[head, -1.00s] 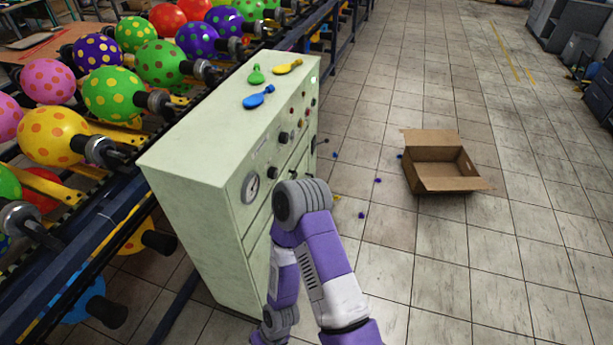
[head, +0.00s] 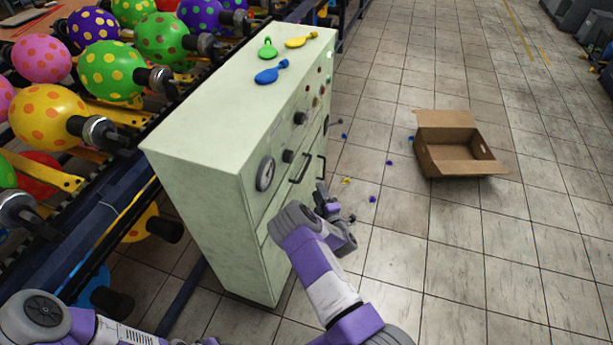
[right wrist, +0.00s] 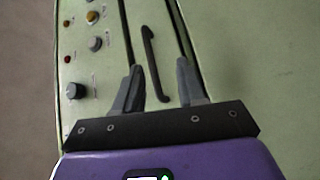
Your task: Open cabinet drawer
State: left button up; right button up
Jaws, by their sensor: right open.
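The pale green cabinet (head: 200,150) stands in the left-middle of the head view, with a gauge, knobs and dark handles on its front. My right gripper (head: 322,196) is in front of the cabinet, partly behind my right arm. In the right wrist view my right gripper (right wrist: 161,82) is open, its fingers pointing at the cabinet front. A dark handle (right wrist: 153,62) shows between and beyond the fingers, not gripped. My left arm shows at lower left; its gripper is out of view.
Blue, green and yellow deflated balloons (head: 272,71) lie on the cabinet top. An open cardboard box (head: 455,145) sits on the tiled floor, with small bits scattered nearby. A rack of inflated balloons (head: 110,70) runs behind the cabinet.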

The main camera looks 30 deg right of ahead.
jog(key=w+r+n+t+y+b, duration=0.1)
jog(key=w+r+n+b, duration=0.1)
jog(key=w, duration=0.6)
jog(key=shift+w+a+r, duration=0.2)
jog(key=shift+w+r, duration=0.15)
jog(key=shift+r, duration=0.1)
grip_shut()
